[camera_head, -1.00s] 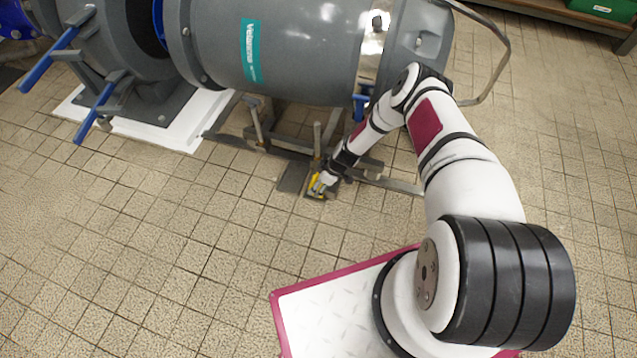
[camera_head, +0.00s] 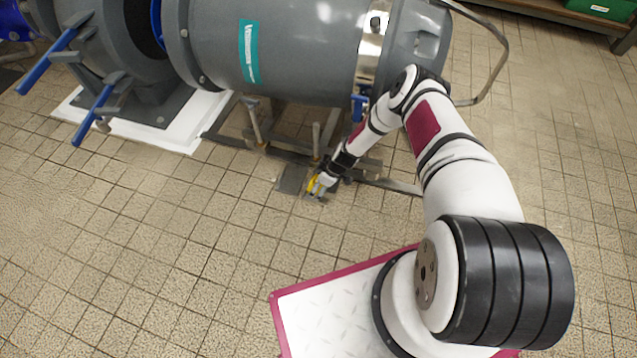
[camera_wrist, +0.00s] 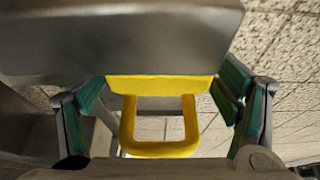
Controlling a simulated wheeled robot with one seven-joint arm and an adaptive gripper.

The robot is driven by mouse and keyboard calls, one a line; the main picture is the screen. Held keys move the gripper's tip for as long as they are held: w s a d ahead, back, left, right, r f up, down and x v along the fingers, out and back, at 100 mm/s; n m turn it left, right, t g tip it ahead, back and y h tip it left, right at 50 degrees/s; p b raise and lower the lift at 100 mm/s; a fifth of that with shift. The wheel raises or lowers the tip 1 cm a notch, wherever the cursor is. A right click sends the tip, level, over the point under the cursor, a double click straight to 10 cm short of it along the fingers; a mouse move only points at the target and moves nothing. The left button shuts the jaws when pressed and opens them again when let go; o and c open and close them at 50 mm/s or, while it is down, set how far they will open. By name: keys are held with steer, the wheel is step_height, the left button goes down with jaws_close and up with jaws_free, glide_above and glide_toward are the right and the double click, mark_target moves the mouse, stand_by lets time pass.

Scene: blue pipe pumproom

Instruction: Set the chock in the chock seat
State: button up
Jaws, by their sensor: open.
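The yellow chock (camera_wrist: 158,84) is in the middle of the wrist view, with its loop-shaped handle (camera_wrist: 160,150) toward the camera. My gripper (camera_wrist: 162,92) is open, with one green-padded finger on each side of the chock. The finger tips are close to the chock's ends, and I cannot tell whether they touch. In the head view the chock shows as a small yellow patch (camera_head: 313,184) at my gripper (camera_head: 320,190), low by the floor. A grey metal surface fills the top of the wrist view beyond the chock. I cannot make out the chock seat for certain.
A large grey pump or motor body (camera_head: 290,50) with a teal label stands on a low steel frame (camera_head: 260,145) behind my gripper. A grey plate (camera_head: 292,179) lies beside the gripper at left. The tiled floor (camera_head: 180,250) in front is clear.

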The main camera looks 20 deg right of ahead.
steer(key=v, duration=1.2)
